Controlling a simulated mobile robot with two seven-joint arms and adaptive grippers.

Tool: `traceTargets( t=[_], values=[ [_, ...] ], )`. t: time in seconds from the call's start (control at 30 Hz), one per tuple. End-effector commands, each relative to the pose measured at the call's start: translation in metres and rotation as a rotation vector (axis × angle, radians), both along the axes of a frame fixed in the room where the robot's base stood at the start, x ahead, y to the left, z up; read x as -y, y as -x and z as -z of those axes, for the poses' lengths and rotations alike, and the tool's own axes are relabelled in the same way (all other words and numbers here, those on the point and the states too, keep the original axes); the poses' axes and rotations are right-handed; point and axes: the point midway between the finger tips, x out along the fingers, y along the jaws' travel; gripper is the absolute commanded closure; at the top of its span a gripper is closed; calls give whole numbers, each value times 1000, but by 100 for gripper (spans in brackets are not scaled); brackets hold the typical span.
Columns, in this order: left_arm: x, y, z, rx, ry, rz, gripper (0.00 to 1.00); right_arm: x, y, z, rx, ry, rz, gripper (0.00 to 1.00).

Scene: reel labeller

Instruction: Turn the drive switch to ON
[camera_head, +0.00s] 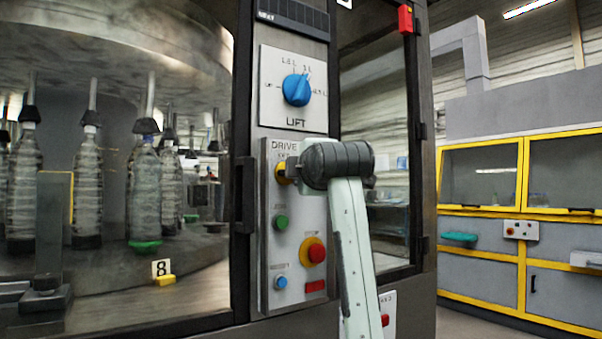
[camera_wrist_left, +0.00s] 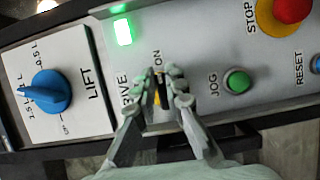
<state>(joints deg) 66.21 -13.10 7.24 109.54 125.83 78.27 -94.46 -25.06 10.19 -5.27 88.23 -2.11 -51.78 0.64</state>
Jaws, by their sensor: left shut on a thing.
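The drive switch (camera_head: 281,173) is a yellow-based knob on the grey control panel, just below the DRIVE label. In the left wrist view the switch (camera_wrist_left: 161,93) shows as a narrow dark and yellow strip between the fingers, roughly in line with the ON label (camera_wrist_left: 157,57). Which end is its pointer is hard to tell. My left gripper (camera_wrist_left: 163,88) is shut on it; in the head view the gripper (camera_head: 291,171) covers most of the switch. A green lamp (camera_wrist_left: 123,31) near the ON label is lit. My right gripper is not in view.
The blue LIFT knob (camera_head: 296,89) sits above. Below are the green JOG button (camera_head: 281,222), the red STOP button (camera_head: 316,252) on yellow and the blue RESET button (camera_head: 281,282). Left, bottles (camera_head: 88,190) stand behind glass. A dark handle (camera_head: 246,195) flanks the panel.

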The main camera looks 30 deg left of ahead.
Motion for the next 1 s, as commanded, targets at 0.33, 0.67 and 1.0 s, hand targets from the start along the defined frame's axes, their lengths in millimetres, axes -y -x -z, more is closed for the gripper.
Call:
traceTargets(
  t=[0.33,0.67,1.0],
  values=[
    [0,0,1,-2,2,-1,68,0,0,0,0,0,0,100],
    [7,6,0,1,0,1,68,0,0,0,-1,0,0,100],
    [56,54,0,1,1,3,68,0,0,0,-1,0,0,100]
  ],
)
